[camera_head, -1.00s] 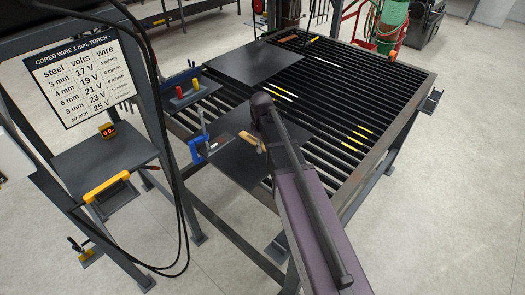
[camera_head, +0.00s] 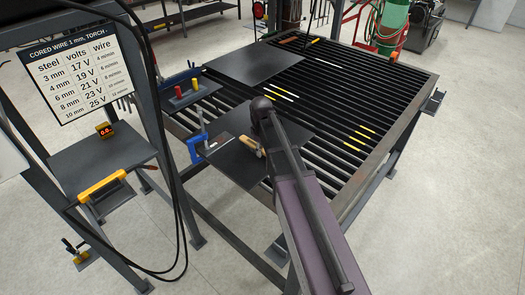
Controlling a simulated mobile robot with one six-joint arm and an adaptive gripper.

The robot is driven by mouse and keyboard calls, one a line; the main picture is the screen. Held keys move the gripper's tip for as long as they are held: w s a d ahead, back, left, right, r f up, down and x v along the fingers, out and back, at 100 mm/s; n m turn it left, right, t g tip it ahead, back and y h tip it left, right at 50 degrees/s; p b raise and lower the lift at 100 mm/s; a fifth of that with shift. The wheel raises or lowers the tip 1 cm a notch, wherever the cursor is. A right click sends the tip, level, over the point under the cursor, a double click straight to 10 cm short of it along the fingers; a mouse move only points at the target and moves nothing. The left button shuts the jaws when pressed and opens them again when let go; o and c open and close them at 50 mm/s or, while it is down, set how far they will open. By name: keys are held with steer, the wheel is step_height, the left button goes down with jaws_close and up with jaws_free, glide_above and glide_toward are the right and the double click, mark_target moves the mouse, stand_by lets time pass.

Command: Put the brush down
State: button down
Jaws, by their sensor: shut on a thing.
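The brush (camera_head: 249,144) shows as a short wooden handle over the dark plate (camera_head: 226,163) on the near left part of the slatted table. My arm comes in from the bottom right and bends down over this plate. My gripper (camera_head: 262,152) is mostly hidden behind my arm, at the right end of the handle, and is shut on the brush. The brush's bristles cannot be made out. I cannot tell whether the brush touches the plate.
A blue clamp (camera_head: 197,148) stands at the plate's left edge. A small plate with red and yellow knobs (camera_head: 194,92) lies behind it. A larger dark plate (camera_head: 254,62) lies at the back. Yellow-tipped rods (camera_head: 358,138) lie on the slats at right. Black cables hang at left.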

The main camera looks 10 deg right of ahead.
mark_target(262, 149)
steer(key=shift+f, duration=0.2)
steer(key=shift+c, duration=1.9)
jaws_free()
steer(key=shift+r, duration=0.1)
steer(key=shift+r, duration=0.1)
step_height(262, 149, up, 12)
steer(key=p, duration=1.2)
steer(key=shift+w+a, duration=0.2)
steer(key=shift+s, duration=0.1)
steer(key=s+d+m, duration=0.1)
steer(key=s+m, duration=0.6)
steer(key=s, duration=1)
steer(key=shift+s+d, duration=0.2)
steer(key=shift+s, duration=0.05)
